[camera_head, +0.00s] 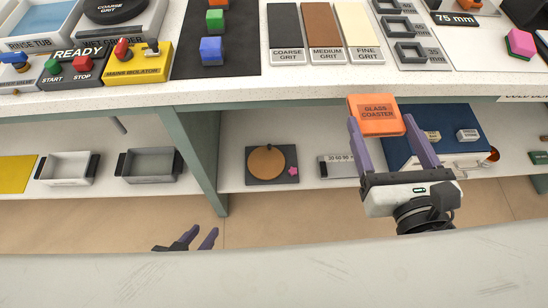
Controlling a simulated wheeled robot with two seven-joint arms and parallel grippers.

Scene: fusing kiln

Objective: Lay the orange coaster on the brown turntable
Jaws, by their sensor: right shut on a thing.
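The orange coaster (376,115), labelled GLASS COASTER, is held between the purple fingers of my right gripper (383,130). It is in front of the bench's edge, to the right of the turntable and higher in the picture. The brown turntable (266,161) is a round disc on a dark square base on the lower shelf. The top of the disc is bare, and a pink flower-shaped piece (293,171) sits at the base's right corner. My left gripper (199,238) is low in the picture, below the shelf edge. Its two fingers are apart with nothing between them.
A blue box (400,152) stands right of the turntable on the shelf, with a scale-marked piece (338,166) between them. A green upright (195,140) stands left of the turntable. The white bench top (270,86) overhangs the shelf.

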